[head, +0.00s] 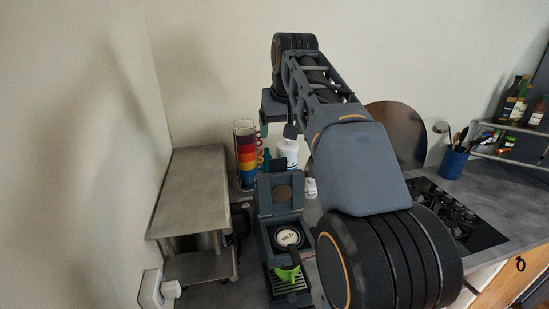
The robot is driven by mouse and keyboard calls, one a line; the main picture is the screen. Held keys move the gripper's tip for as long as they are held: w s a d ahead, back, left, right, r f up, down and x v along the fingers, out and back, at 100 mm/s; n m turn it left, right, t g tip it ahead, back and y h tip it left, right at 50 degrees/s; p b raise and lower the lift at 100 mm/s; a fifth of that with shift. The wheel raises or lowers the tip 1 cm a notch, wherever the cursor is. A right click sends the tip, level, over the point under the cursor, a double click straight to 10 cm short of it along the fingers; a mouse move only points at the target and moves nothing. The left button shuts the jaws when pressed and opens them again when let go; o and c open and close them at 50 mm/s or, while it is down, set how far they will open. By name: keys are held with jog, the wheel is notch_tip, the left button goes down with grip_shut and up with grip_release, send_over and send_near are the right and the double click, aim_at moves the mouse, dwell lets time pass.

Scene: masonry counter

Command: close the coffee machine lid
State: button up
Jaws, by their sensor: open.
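The coffee machine (263,234) is a dark blue-grey unit on the counter. Its lid (290,203) stands raised at the back, with a round brown disc on its inner face. A round pod marked "MILD" (287,238) sits in the top opening. A green cup (288,274) is at the machine's front, over a slatted drip tray. My gripper (277,132) is open and points down, above and behind the raised lid in the picture. It appears empty and apart from the lid; the exact distance is hard to tell.
A rack of coloured cups (246,150) and a white canister (288,152) stand behind the machine. A metal shelf (190,190) is close on its left. At right are a gas hob (455,213), a blue utensil pot (453,162) and a bottle rack.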

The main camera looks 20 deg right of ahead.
aim_at(278, 159)
jog(key=p+x, duration=0.1)
jog(key=x, duration=1.1)
jog(key=shift+w+d+f, duration=0.1)
jog(key=shift+f, duration=0.1)
